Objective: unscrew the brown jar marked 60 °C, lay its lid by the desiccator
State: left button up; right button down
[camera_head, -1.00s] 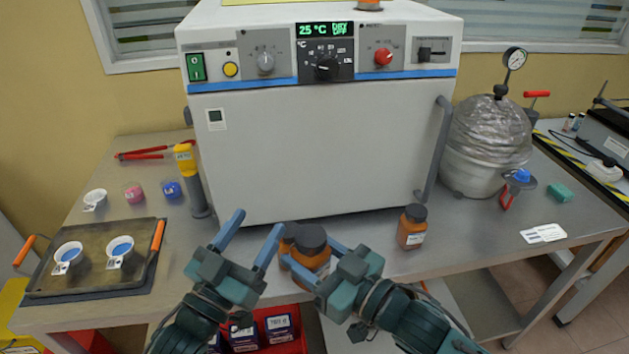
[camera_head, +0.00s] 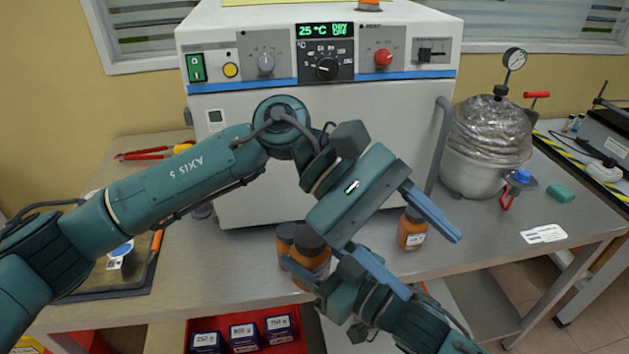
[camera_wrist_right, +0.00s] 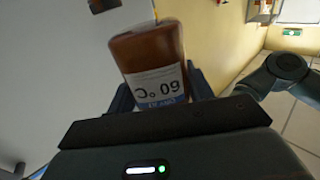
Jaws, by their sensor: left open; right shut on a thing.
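The brown jar marked 60 °C (camera_wrist_right: 152,62) shows its upside-down label in the right wrist view, between the fingers of my right gripper (camera_wrist_right: 160,98). In the head view this jar (camera_head: 308,257) has its dark lid (camera_head: 308,236) on top, and my right gripper (camera_head: 318,264) is shut on it from the front right. My left gripper (camera_head: 430,264) is open and empty, to the right of the held jar in the picture, its body partly over my right gripper. The desiccator (camera_head: 475,180), a dome with a gauge, stands at the back right.
A second brown jar (camera_head: 285,241) is half hidden behind the held one. A third (camera_head: 412,238) stands before the oven (camera_head: 260,180), near my left fingers in the picture. A white card (camera_head: 543,233) and a green block (camera_head: 560,193) lie right of the desiccator, with bare table nearby.

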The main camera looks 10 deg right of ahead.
pick_arm(q)
jog(key=w+a+f+m+t+y, duration=0.2)
jog(key=w+a+m+t+y, duration=0.1)
jog(key=w+m+t+y, duration=0.15)
jog(key=r+m+t+y, duration=0.2)
jog(key=m+t+y, duration=0.3)
jog(key=m, duration=0.1)
send_over(313, 236)
jog(key=shift+d, duration=0.2)
jog(key=shift+w+a+f, duration=0.1)
jog(key=shift+f, duration=0.15)
notch_tip(313, 236, down, 7)
jog(key=shift+f, duration=0.2)
jog(key=shift+c, duration=0.2)
